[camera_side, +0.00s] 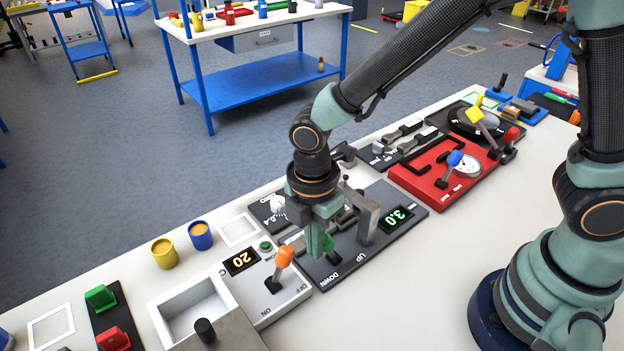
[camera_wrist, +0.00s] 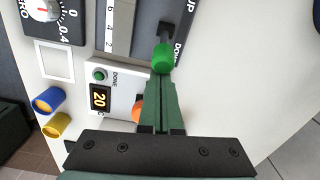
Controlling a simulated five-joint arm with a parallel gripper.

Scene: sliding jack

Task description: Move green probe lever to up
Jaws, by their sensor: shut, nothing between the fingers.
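The green probe lever has a green knob (camera_side: 328,243) and stands on a dark grey panel, near the DOWN label and away from the UP label. The knob also shows in the wrist view (camera_wrist: 161,57), beside the DOWN label. My gripper (camera_side: 315,252) points down at the lever, with its fingers shut and empty. In the wrist view the fingertips (camera_wrist: 160,78) lie just behind the knob and overlap it in the picture. I cannot tell whether they touch it. In the side view my fingers hide part of the knob.
A white box with an orange-knobbed lever (camera_side: 285,257) and a display reading 20 (camera_side: 241,261) stands close to the left. A grey raised bracket (camera_side: 368,215) and a 3.0 display (camera_side: 397,218) are on the right. A red panel (camera_side: 440,180) lies farther right.

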